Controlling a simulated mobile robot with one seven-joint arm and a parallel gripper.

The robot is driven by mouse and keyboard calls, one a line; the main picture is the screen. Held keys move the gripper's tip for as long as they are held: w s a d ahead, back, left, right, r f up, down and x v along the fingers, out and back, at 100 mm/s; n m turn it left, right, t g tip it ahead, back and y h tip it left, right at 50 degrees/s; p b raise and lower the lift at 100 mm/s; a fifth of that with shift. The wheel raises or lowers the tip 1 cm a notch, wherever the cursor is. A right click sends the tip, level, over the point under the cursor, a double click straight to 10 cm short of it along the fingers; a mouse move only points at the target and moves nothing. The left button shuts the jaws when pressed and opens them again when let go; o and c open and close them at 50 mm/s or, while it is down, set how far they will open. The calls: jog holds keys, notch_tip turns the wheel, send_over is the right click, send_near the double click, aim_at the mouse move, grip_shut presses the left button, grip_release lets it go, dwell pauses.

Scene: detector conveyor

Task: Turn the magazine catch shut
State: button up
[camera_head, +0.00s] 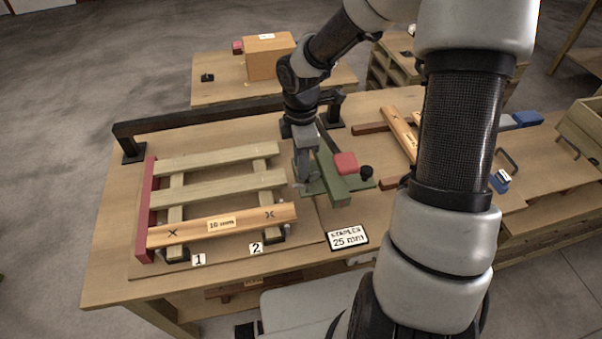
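A green tool (338,187), seemingly the stapler, lies on the workbench right of the slatted wooden frame. It has a red pad (345,163) on top and a black knob (366,172) at its right end. I cannot tell which part is the magazine catch; it may be small or hidden. My gripper (303,183) points down at the left side of the green tool, close to it. Whether it touches the tool is unclear. Its fingers are small and partly merged with the tool, so their opening does not show.
The slatted frame (220,181) with a red end board (148,205) fills the bench's left. A dark rail (200,119) runs along the back. A "25 mm" card (347,238) lies in front of the tool. Wooden bars (400,135) lie to the right, partly behind my arm.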

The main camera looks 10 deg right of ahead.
jog(key=shift+f, duration=1.85)
grip_shut()
